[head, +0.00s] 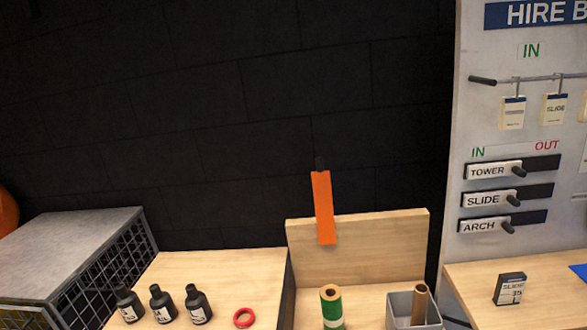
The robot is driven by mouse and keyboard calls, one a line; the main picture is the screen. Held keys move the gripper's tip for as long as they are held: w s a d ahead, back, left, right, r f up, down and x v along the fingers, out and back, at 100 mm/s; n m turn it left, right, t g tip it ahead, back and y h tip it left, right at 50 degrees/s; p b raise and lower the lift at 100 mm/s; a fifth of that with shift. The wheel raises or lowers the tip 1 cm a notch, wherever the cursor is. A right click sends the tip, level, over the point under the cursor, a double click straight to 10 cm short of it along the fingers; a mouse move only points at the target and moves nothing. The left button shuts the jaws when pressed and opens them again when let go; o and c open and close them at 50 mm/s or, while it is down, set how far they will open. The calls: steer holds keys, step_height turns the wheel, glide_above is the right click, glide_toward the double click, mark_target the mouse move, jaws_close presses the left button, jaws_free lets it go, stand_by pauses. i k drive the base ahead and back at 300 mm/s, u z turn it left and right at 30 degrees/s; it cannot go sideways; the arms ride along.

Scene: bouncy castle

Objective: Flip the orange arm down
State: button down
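The orange arm (323,207) is a flat orange bar with a dark tip (320,163) at its upper end. It stands nearly upright, leaning slightly left at the top. Its lower end is against an upright wooden board (390,235) at the back of a wooden bench. The upper half stands above the board's top edge, against the black wall. My gripper is not in view.
Below the arm are a green roll (331,308) and a grey bin (400,312) holding a cardboard tube (419,303). Several dark bottles (161,305), a red ring (243,318) and a wire cage (85,265) are to the left. A hire board (490,130) stands right.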

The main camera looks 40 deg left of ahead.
mark_target(322, 185)
steer(key=k, duration=0.25)
steer(key=u, duration=0.45)
steer(key=i, duration=2.05)
steer(key=z, duration=0.5)
